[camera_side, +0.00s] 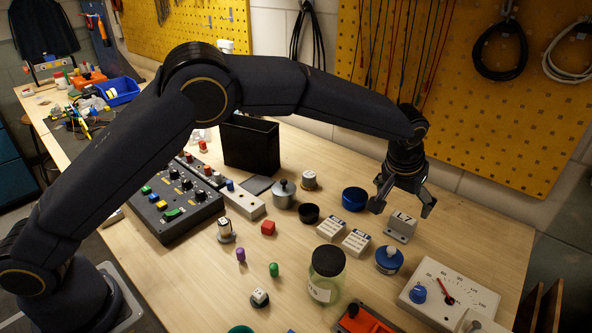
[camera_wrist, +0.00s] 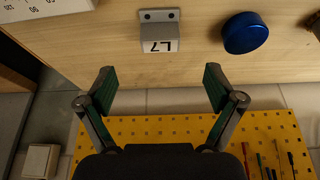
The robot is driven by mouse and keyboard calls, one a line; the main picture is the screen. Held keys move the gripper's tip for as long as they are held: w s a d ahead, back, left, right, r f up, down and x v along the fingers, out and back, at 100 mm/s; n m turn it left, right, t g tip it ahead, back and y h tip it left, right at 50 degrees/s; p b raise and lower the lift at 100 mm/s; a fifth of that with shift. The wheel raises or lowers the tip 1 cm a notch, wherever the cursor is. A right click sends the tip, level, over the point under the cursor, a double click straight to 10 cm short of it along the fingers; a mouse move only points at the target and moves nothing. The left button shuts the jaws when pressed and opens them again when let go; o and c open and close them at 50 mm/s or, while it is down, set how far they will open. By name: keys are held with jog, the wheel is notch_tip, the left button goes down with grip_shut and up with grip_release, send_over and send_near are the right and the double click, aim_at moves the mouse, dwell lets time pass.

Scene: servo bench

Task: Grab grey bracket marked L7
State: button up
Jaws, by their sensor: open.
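The grey bracket (camera_side: 401,229) marked L7 stands on the wooden bench on the right of the side view, just below my gripper. In the wrist view the bracket (camera_wrist: 159,34) shows at top centre, with its white L7 label and two dark holes in its flange. My gripper (camera_side: 402,207) is open and empty, above and slightly behind the bracket. In the wrist view the two fingers of my gripper (camera_wrist: 158,90) are spread wide, and the bracket lies beyond the gap between them, apart from both.
A blue bowl (camera_side: 355,199) stands left of the bracket, and a blue-and-white round container (camera_side: 389,260) stands in front. A white dial meter (camera_side: 448,293) is at front right. Two white labelled boxes (camera_side: 356,242) and a glass jar (camera_side: 326,274) are further left. A yellow pegboard (camera_side: 470,90) is behind.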

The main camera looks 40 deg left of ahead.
aim_at(402, 221)
jog(key=x, duration=0.5)
jog(key=shift+f, duration=0.1)
jog(key=x, duration=0.5)
jog(key=shift+f, duration=0.15)
jog(key=c, duration=1.3)
jog(key=shift+o, duration=0.2)
